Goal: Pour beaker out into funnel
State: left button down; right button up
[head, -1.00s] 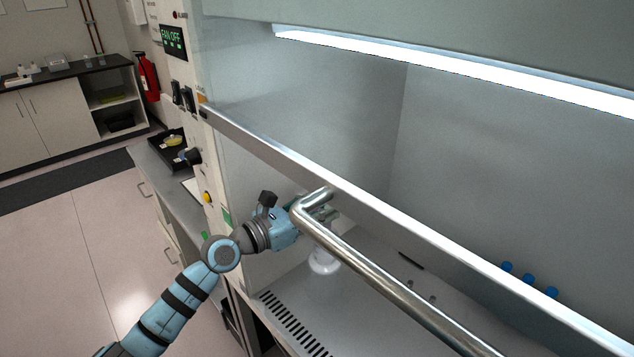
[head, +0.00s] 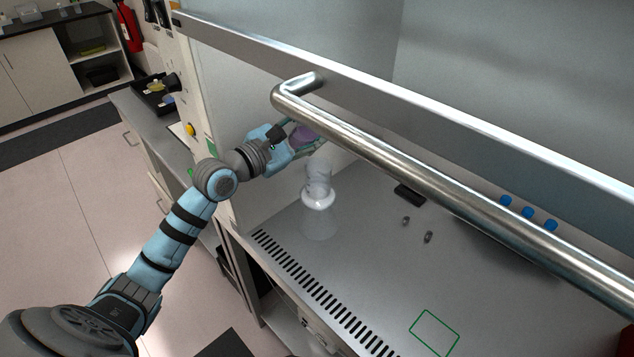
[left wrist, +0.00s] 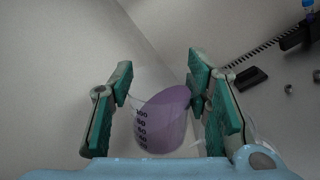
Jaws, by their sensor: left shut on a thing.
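My left gripper (head: 305,140) is inside the fume hood, shut on a clear beaker with purple liquid. In the left wrist view the beaker (left wrist: 150,128) sits between the green-padded fingers (left wrist: 160,88), with dark volume marks on its side. The purple liquid (left wrist: 168,98) lies slanted in the beaker. A clear and white glass vessel (head: 318,190) stands on the hood floor, below and slightly right of the gripper; I cannot clearly make out the funnel at its top. Part of clear glass also shows beside the right finger in the left wrist view (left wrist: 262,160). My right gripper is not in view.
The sash's metal handle bar (head: 420,175) crosses in front of the hood. A dark block (head: 409,194), two small grey pieces (head: 428,237) and several blue caps (head: 528,212) are to the right. A green outline (head: 435,332) marks bare floor near the front.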

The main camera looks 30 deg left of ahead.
dwell(0.3)
pick_arm(q)
jog(key=shift+s+d+f+m+b, duration=0.1)
jog(key=shift+f+m+b, duration=0.95)
jog(key=shift+b, duration=0.6)
jog(key=shift+f, duration=0.1)
jog(key=shift+m+b, duration=0.25)
jog(key=shift+b, duration=0.05)
jog(key=shift+d+f+m+b, duration=0.1)
jog(key=shift+f+m+b, duration=0.15)
jog(key=shift+b, duration=0.2)
jog(key=shift+r+m, duration=0.1)
jog(key=shift+m, duration=0.15)
jog(key=shift+d+f+m+b, duration=0.2)
jog(key=shift+m+b, duration=0.4)
jog(key=shift+b, duration=0.2)
